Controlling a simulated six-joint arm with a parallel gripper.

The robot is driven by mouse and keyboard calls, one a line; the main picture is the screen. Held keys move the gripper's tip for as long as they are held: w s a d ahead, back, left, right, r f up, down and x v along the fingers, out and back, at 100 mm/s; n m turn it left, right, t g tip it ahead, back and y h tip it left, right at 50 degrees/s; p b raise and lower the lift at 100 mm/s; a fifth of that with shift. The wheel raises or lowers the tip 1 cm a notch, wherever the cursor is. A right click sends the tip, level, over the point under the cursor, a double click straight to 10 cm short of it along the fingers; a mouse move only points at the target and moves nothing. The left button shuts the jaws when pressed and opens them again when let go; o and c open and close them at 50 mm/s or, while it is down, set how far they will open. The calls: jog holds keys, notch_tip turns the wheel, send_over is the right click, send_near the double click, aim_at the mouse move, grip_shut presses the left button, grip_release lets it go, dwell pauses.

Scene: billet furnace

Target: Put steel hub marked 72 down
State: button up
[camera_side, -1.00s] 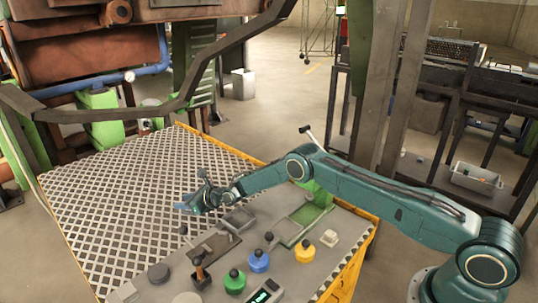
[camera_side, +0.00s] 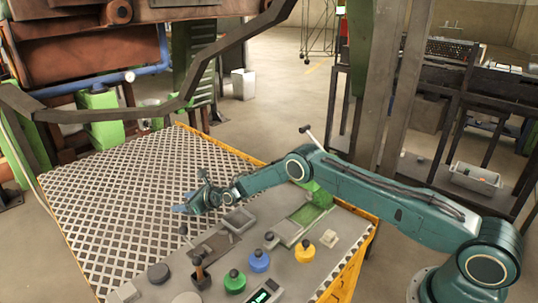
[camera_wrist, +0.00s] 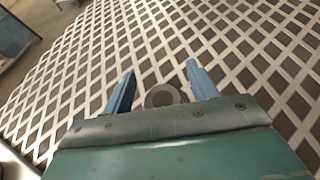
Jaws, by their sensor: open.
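A grey, ring-shaped steel hub (camera_wrist: 163,96) with a round centre sits between my two blue fingers in the wrist view. A gap shows between it and the fingers, and its lower part is hidden by my gripper body. No number is readable on it. My gripper (camera_wrist: 161,88) is open around the hub, above the perforated plate. In the side view, my gripper (camera_side: 181,209) is low over the right part of the perforated plate (camera_side: 120,190), and I cannot make out the hub there.
Near the plate's front edge stand green (camera_side: 234,281), blue (camera_side: 259,261) and yellow (camera_side: 305,251) knobbed pieces. A dark disc (camera_side: 158,273) and a lever (camera_side: 199,270) stand in front. The plate's left side is clear.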

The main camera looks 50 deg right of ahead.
jog(key=shift+s, duration=0.1)
jog(key=shift+v, duration=5.9)
jog(key=shift+d+r, duration=0.1)
